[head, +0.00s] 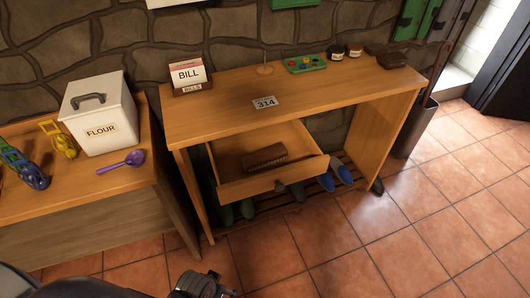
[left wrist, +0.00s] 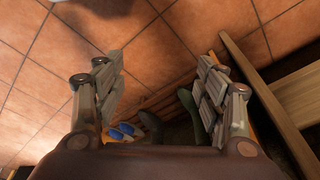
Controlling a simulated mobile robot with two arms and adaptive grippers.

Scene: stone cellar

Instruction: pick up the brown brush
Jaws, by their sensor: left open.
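The brown brush (head: 264,156) lies in the pulled-out wooden drawer (head: 243,188) under the table top in the head view. It rests near the middle of the drawer, with its bristles hard to make out. My left gripper shows at the bottom edge of the head view (head: 203,286), apart from the drawer and in front of it. In the left wrist view my left gripper (left wrist: 160,82) has its two fingers spread, with nothing between them but floor and slatted rack. The brush is not seen in that view. My right gripper is in neither view.
Shoes (head: 343,173) stand on a slatted rack below the drawer. A side table (head: 75,201) on the left holds a flour tin (head: 101,113) and a purple scoop (head: 122,163). The tiled floor in front is clear.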

